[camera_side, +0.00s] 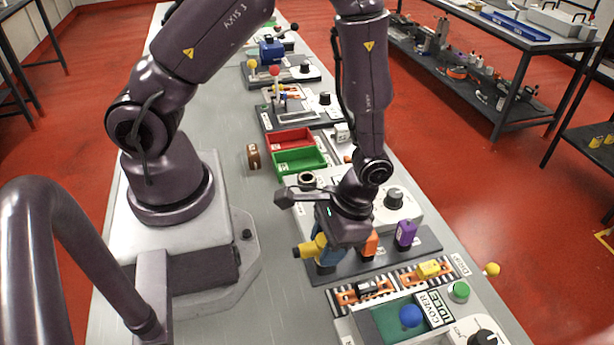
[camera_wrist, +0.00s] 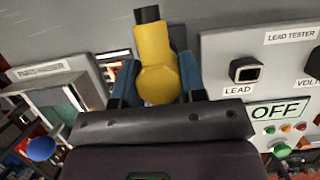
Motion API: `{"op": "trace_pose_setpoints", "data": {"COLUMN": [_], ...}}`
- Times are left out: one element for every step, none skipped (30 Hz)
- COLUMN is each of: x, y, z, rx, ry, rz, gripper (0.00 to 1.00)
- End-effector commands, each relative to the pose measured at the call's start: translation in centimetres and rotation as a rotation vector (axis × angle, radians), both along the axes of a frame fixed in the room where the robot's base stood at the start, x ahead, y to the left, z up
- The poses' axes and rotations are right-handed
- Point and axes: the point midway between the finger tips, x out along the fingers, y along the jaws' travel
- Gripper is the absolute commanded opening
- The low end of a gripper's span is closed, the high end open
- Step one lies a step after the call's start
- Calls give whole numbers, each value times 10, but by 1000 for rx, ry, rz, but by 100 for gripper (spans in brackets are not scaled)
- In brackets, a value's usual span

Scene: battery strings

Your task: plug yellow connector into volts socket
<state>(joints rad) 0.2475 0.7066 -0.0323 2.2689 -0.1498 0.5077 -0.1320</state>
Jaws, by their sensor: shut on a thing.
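The yellow connector (camera_side: 309,247) has a dark tip and is held by my gripper (camera_side: 322,252). In the wrist view the yellow connector (camera_wrist: 157,62) sits between my two blue fingers, its dark tip pointing to the top of the picture. My gripper is shut on it, beside the dark connector rack (camera_side: 300,274) in the side view. The volts socket (camera_wrist: 315,63) is at the right edge of the wrist view, cut off by the frame. The connector is apart from it. The lead socket (camera_wrist: 245,71) is closer and looks empty.
An orange connector (camera_side: 370,245) and a purple connector (camera_side: 405,233) stand in the rack, right of my gripper. The white lead tester (camera_wrist: 215,45) shows an OFF display (camera_wrist: 277,115). Red (camera_side: 290,139) and green (camera_side: 299,161) bins lie behind. Bare table is at the left.

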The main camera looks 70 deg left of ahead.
Motion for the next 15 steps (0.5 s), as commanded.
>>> {"op": "trace_pose_setpoints", "data": {"x": [0, 0, 0, 0, 0, 0, 0, 0, 0, 0, 0, 0, 0, -1, -1], "y": [0, 0, 0, 0, 0, 0, 0, 0, 0, 0, 0, 0, 0, 0, 0], "z": [2, 2, 3, 4, 5, 6, 6, 7, 8, 9, 10, 11, 11, 12, 13], "rx": [0, 0, 0, 1, 1, 1, 1, 1, 0, 0, 1, 1, 1, 1, 1], "ry": [0, 0, 0, 1, 1, 0, 0, 0, 0, 0, 0, 0, 0, 1, 1], "rz": [0, 0, 0, 0, 0, 0, 0, 0, 0, 0, 0, 0, 0, 0, 0], "gripper": [10, 10, 10, 10, 10, 10, 10, 10, 10, 10, 10, 10, 10, 10, 10]}}
